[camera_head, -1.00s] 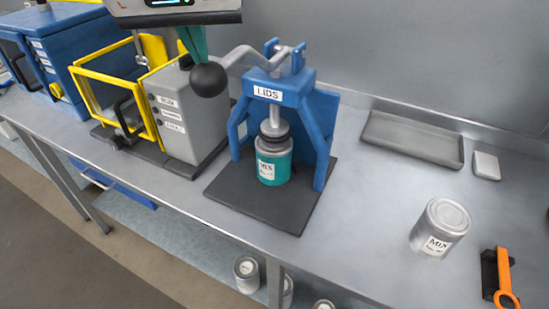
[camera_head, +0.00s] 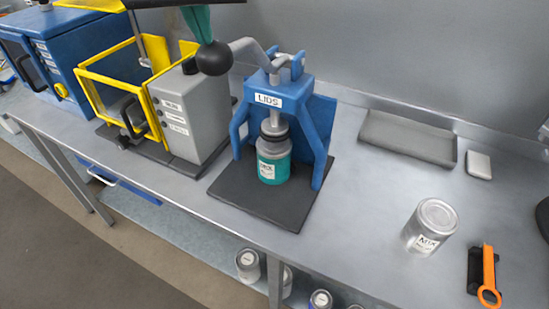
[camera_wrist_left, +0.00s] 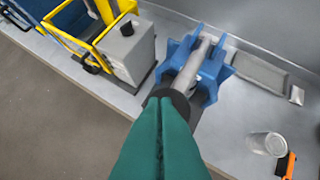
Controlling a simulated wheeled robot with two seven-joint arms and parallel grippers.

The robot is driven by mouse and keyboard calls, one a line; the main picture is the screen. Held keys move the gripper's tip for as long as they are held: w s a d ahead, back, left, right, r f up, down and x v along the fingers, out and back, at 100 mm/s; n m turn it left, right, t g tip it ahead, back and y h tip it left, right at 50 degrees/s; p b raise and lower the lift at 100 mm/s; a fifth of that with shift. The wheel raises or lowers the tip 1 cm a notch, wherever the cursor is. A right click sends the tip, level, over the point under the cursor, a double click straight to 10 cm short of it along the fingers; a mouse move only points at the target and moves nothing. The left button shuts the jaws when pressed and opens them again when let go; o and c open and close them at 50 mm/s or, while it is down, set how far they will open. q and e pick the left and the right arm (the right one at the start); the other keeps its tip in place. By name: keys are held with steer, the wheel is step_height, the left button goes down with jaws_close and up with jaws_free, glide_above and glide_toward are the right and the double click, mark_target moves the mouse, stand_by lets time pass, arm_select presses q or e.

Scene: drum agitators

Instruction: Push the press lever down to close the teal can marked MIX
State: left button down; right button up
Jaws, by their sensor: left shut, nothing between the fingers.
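The teal can (camera_head: 268,172) marked MIX stands upright on the dark base of the blue lid press (camera_head: 318,150). Its silver top is under the dark press head (camera_head: 274,132), which seems to rest on it; I cannot tell whether the lid is seated. The grey press lever (camera_head: 247,48) reaches up and left to a black ball knob (camera_head: 214,58). My left gripper (camera_head: 203,38) has teal fingers, shut and empty, with tips at the top of the knob. In the left wrist view the fingertips (camera_wrist_left: 163,108) overlap the knob and seem to touch it. My right gripper is not in view.
A grey box machine (camera_head: 185,120) with a yellow guard frame (camera_head: 113,95) stands left of the press. A silver MIX can (camera_head: 430,228), an orange-handled tool (camera_head: 488,272), and a grey tray (camera_head: 408,138) lie to the right. The bench between press and silver can is clear.

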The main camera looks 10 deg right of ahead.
arm_select(q)
steer(key=shift+w+d+r+p, duration=0.15)
steer(key=shift+r+p, duration=0.4)
steer(key=shift+w+d+r+p, duration=0.1)
steer(key=shift+w+r+p, duration=0.1)
steer(key=shift+r+p, duration=0.4)
steer(key=shift+w+d+r+p, duration=0.15)
steer(key=shift+r+p, duration=0.35)
steer(key=shift+r, duration=0.05)
step_height(320, 180, up, 7)
steer(key=p, duration=0.6)
steer(key=shift+f, duration=0.1)
